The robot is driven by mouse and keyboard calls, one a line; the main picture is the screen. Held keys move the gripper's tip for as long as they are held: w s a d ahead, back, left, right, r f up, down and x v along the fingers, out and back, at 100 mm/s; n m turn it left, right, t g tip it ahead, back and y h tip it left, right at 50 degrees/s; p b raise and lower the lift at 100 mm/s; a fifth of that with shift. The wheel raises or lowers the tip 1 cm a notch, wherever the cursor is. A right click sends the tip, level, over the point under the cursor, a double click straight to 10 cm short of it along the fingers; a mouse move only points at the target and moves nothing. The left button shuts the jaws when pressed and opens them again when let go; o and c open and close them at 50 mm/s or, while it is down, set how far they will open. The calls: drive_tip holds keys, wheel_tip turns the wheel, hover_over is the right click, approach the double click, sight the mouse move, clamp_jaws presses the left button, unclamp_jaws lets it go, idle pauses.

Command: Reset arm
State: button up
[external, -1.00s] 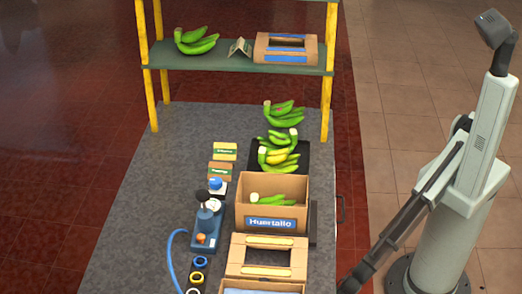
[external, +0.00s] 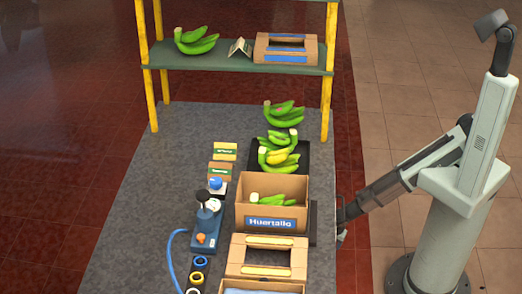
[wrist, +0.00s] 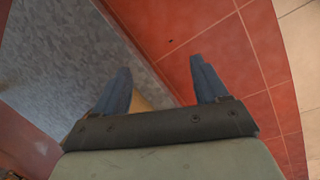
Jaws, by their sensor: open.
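My gripper (external: 343,218) is at the right edge of the grey table (external: 180,150), beside the cardboard box marked Huertallo (external: 270,224). In the wrist view my gripper (wrist: 162,85) has its two dark fingers spread wide, with nothing between them. Beyond the fingers are the table's edge and the red floor (wrist: 225,50). Green bananas (external: 268,200) lie inside the box. My gripper is apart from the box and the bananas.
Banana bunches (external: 284,113) lie behind the box, some on a black tray (external: 302,150). A blue device (external: 206,228) stands left of the box. A shelf (external: 220,61) on yellow posts holds bananas (external: 196,41) and a cardboard carton (external: 285,49). The table's left side is clear.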

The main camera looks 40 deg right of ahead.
drive_tip(key=d+m+g+h, duration=0.3)
drive_tip(key=d+m, duration=0.7)
drive_tip(key=d, duration=1.4)
drive_tip(key=s+d+r+m+g+y, duration=0.2)
drive_tip(key=s+d+m+g, duration=0.1)
drive_tip(key=s+d+m, duration=0.3)
drive_tip(key=s+d+r+m+g+y, duration=0.1)
drive_tip(key=s+d+r+m+g, duration=0.2)
drive_tip(key=s+d+m, duration=0.2)
drive_tip(key=s+d, duration=0.3)
drive_tip(key=d, duration=0.2)
drive_tip(key=shift+s+r+m+y, duration=0.2)
drive_tip(key=shift+r+m+y, duration=0.15)
drive_tip(key=shift+m+y, duration=0.05)
